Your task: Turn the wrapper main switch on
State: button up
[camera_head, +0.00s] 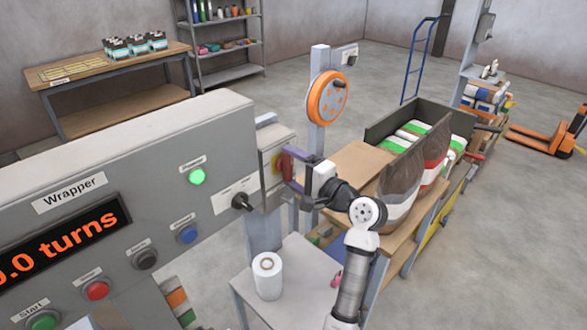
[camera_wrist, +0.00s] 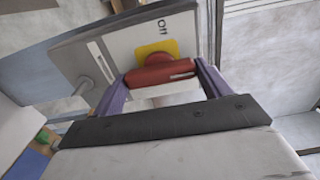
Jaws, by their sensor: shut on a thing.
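The wrapper main switch is a red rotary handle (camera_head: 285,165) on a yellow plate, on the side of a grey box at the right end of the wrapper panel (camera_head: 130,190). In the wrist view the red handle (camera_wrist: 160,76) lies crosswise between my purple fingers, with a white mark toward its right end. The label "Off" (camera_wrist: 162,26) shows above the yellow plate (camera_wrist: 157,50). My gripper (camera_head: 289,171) is shut on the handle; it also shows in the wrist view (camera_wrist: 161,82). The other position label cannot be read.
The panel has a lit green lamp (camera_head: 196,177), a black selector (camera_head: 242,202), several buttons and a display reading turns. A small table with a white roll (camera_head: 267,276) stands below. An orange-rimmed wheel (camera_head: 328,98) on a post stands behind. Bags (camera_head: 402,188) stand on the right.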

jog(key=shift+d, duration=0.1)
jog(key=o, duration=1)
jog(key=b+v, duration=0.4)
jog(key=v, duration=0.9)
jog(key=shift+s+d+r+b, duration=0.1)
jog(key=shift+s+d+b, duration=0.15)
jog(key=shift+b, duration=0.1)
